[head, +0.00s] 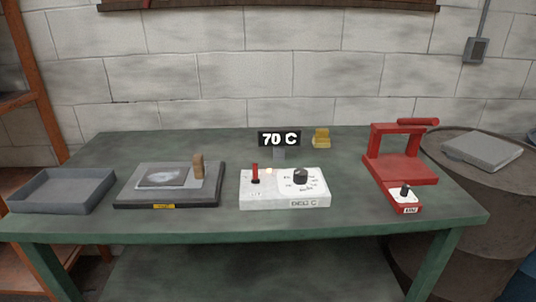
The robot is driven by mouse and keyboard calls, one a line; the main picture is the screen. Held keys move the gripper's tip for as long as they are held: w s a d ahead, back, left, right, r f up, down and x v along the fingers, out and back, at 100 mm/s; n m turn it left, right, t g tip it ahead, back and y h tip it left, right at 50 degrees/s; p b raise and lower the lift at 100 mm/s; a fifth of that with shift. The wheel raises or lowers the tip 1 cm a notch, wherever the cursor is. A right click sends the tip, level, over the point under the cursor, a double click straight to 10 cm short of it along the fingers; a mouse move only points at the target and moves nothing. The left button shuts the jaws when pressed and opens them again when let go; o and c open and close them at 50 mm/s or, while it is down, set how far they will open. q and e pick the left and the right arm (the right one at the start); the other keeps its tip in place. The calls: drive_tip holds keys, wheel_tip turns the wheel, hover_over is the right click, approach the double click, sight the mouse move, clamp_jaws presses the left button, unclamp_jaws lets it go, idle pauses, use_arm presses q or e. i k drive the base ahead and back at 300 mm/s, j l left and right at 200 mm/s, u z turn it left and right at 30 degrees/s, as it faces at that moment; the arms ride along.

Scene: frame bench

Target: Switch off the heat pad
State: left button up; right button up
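A dark flat pad (215,188), which looks like the heat pad, lies on the green bench left of centre. A grey plate with a dark picture (168,177) and a small brown block (198,166) rest on it. To its right is a white control box (285,202) labelled "DEG C". The box has an upright red switch lever (255,172) and a black dial knob (301,176). Behind it a black display (279,139) reads "70 C". Neither of my grippers is in view.
A grey tray (62,202) sits at the bench's left end. A red press-like frame (400,172) with a small knobbed box (404,196) stands at the right. A yellow block (321,137) is at the back. A barrel (470,210) bearing a grey slab (482,150) stands beyond the bench.

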sight(256, 180)
drive_tip(key=l+u, duration=0.15)
drive_tip(key=u, duration=0.25)
drive_tip(key=l+u, duration=0.15)
drive_tip(key=u, duration=0.25)
drive_tip(key=l+u, duration=0.25)
drive_tip(key=k+l+u, duration=0.1)
drive_tip(key=l+u, duration=0.15)
drive_tip(key=l, duration=0.2)
drive_tip(key=k+l, duration=0.1)
drive_tip(key=l, duration=0.3)
drive_tip(key=k+l+u, duration=0.1)
drive_tip(key=l, duration=0.3)
drive_tip(key=k+l, duration=0.15)
drive_tip(key=l, duration=0.2)
drive_tip(key=k+l+u, duration=0.1)
drive_tip(key=l, duration=0.3)
